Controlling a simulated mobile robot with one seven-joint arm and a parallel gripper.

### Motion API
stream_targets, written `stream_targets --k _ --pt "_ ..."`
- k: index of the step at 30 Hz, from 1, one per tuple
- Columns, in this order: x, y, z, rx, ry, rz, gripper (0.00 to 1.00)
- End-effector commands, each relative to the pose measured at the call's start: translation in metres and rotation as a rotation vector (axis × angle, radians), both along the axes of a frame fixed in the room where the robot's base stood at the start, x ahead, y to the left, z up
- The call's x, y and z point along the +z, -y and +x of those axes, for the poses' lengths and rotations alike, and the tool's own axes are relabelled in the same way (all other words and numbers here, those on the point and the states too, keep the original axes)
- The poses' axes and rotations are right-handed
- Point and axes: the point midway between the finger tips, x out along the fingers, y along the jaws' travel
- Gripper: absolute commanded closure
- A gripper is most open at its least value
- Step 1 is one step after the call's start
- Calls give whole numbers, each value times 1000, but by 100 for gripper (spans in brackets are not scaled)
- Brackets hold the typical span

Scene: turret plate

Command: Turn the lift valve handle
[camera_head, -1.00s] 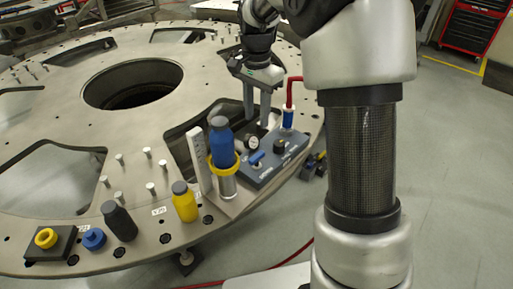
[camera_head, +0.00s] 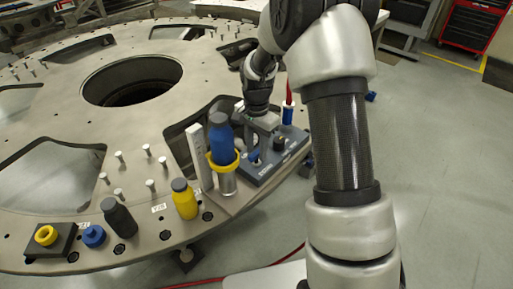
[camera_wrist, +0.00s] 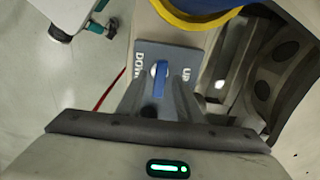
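The blue lift valve handle (camera_wrist: 160,82) sits on a grey-blue panel (camera_wrist: 187,58) marked DOWN on the left and UP on the right in the wrist view. In the head view the handle (camera_head: 254,156) shows low on the panel, partly covered by my gripper. My gripper (camera_head: 260,150) points down over the panel. In the wrist view my gripper (camera_wrist: 159,84) has its two fingers apart, one on each side of the handle. I cannot tell whether either finger touches it.
A blue bottle (camera_head: 221,143) stands in a yellow-ringed holder (camera_head: 227,168) just left of the panel. A red hose with a blue fitting (camera_head: 287,114) rises behind it. Yellow (camera_head: 184,203) and black (camera_head: 119,222) bottles stand on the turret plate (camera_head: 60,120).

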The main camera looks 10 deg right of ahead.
Motion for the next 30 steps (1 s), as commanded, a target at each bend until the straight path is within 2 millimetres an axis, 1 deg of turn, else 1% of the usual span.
stream_targets --k 3,4,8,9,20,26,30 --pt "0 0 0 0 0 0 67" --pt "0 0 0 0 0 0 71" --pt "0 0 0 0 0 0 92" --pt "0 0 0 0 0 0 99" --pt "0 0 0 36 1 0 100" --pt "0 0 0 139 2 0 100" --pt "0 0 1 252 2 -1 100"
